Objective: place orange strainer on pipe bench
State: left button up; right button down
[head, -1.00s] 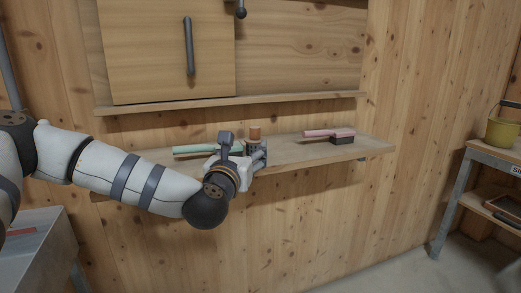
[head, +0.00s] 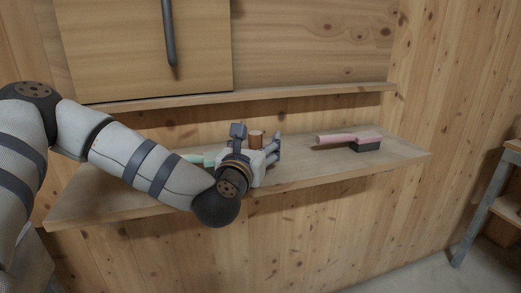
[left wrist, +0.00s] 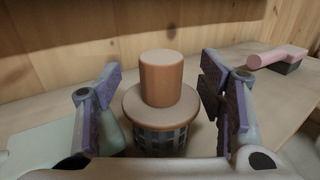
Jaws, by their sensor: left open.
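The orange strainer (left wrist: 161,78) stands upright on the wooden shelf (head: 130,203), with a cylinder top, a wide flange and a dark mesh basket below. In the head view its top (head: 257,138) shows behind my left gripper (head: 258,146). In the left wrist view my left gripper (left wrist: 162,85) is open, with one finger on each side of the strainer and visible gaps to it. The basket's lower end is hidden by the gripper body. My right gripper is not in view. I cannot tell which thing is the pipe bench.
A pink-handled brush (head: 349,139) lies on the shelf to the right. A pale green item (left wrist: 50,146) lies close by on the left, partly hidden. A ledge (head: 300,92) runs above the shelf. A metal-legged table (head: 487,213) stands at the right edge.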

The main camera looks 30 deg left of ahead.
pick_arm(q)
jog(key=shift+s+d+r, duration=0.25)
jog(key=shift+s+r, duration=0.1)
jog(key=shift+s, duration=0.3)
jog(key=shift+c, duration=0.6)
jog(key=shift+s, duration=0.1)
jog(key=c, duration=0.5)
jog(key=shift+f, duration=0.1)
grip_shut()
